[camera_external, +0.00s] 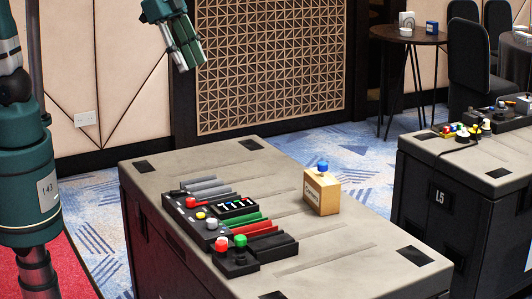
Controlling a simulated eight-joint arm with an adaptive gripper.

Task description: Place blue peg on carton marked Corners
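A small tan carton (321,194) with dark lettering that looks like "Corners" stands upright on the grey-topped case in the middle. A small blue peg (322,167) rests on top of the carton, upright as far as I can tell. My gripper (187,58) hangs high at the upper left, well above and away from the carton and peg. Its fingers point down and look close together, with no object visible at them. The angle does not show clearly whether they are open or shut.
A control panel (213,225) with red, green, yellow and white knobs and coloured bars lies left of the carton. The case top (355,225) right of the carton is clear. Another case (440,198) with small items stands at right, with a round table (408,35) behind.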

